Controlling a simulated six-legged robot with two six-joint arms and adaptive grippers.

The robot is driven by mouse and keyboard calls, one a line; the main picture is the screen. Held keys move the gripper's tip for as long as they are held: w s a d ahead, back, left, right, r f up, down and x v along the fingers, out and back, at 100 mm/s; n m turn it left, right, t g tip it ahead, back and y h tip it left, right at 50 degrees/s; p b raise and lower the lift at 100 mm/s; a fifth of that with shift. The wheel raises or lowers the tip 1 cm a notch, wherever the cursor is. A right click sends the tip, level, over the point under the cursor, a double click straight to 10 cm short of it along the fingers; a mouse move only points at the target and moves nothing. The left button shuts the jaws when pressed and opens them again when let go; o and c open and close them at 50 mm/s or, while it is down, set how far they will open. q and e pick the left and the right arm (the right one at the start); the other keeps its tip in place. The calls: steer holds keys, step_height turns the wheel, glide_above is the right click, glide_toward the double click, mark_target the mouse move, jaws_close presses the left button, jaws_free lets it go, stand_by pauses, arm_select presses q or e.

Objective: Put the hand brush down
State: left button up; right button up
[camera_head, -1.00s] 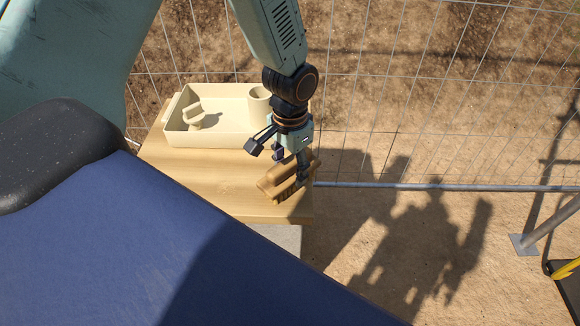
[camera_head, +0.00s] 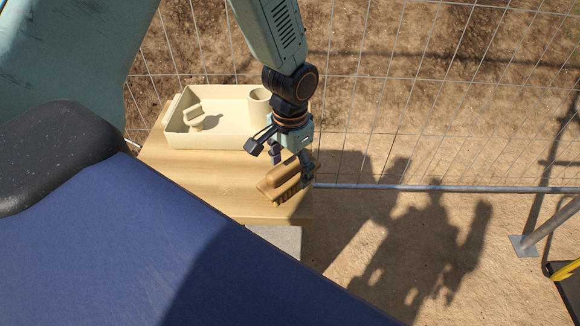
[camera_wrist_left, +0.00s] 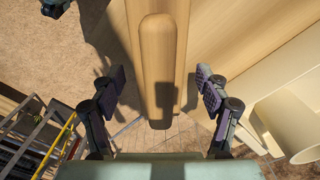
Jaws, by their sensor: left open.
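The hand brush (camera_head: 280,185), of light brown wood, lies at the front right corner of the wooden table (camera_head: 215,178). My left gripper (camera_head: 291,160) is open just above and around it. In the left wrist view, the brush's long rounded back (camera_wrist_left: 157,62) lies between the two spread fingers (camera_wrist_left: 158,88), with a gap on each side. A shadow falls on the brush. Its underside is hidden in the wrist view.
A cream tray (camera_head: 208,141) stands on the back of the table, holding a cup (camera_head: 259,104) and a small cream item (camera_head: 194,117). A wire fence (camera_head: 420,100) runs behind. A blue surface (camera_head: 150,250) fills the lower left.

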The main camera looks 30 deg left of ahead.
arm_select(q)
step_height(320, 180, up, 12)
steer(key=p, duration=0.3)
steer(key=shift+f, duration=0.15)
step_height(320, 180, down, 12)
steer(key=b, duration=0.3)
step_height(320, 180, up, 2)
steer(key=shift+w, duration=0.1)
steer(key=shift+r+p, duration=0.3)
steer(key=shift+r, duration=0.2)
steer(key=shift+f, duration=0.1)
